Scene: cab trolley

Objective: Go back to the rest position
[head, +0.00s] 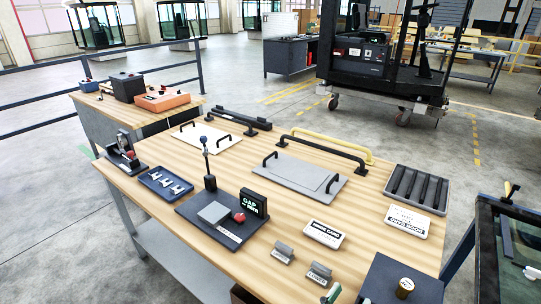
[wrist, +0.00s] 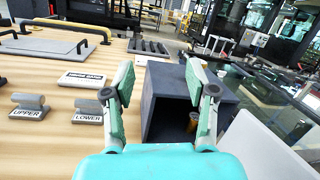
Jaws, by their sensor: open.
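My gripper (wrist: 158,93) is open and empty in the wrist view. Its two teal-padded fingers stand apart in front of a dark blue box (wrist: 165,78) at the table's near right corner. The box's open side shows a brass-coloured cylinder (wrist: 192,122) inside. The rest of my arm is hidden there.
The wooden table (head: 290,215) holds stamps marked LOWER (head: 318,274) and UPPER (wrist: 28,107), a white card (head: 325,234), a gauge stand (head: 215,215), a blue tray (head: 166,183), plates with handles (head: 298,172) and a slotted grey tray (head: 416,189). A glass-topped stand (head: 510,250) is at right.

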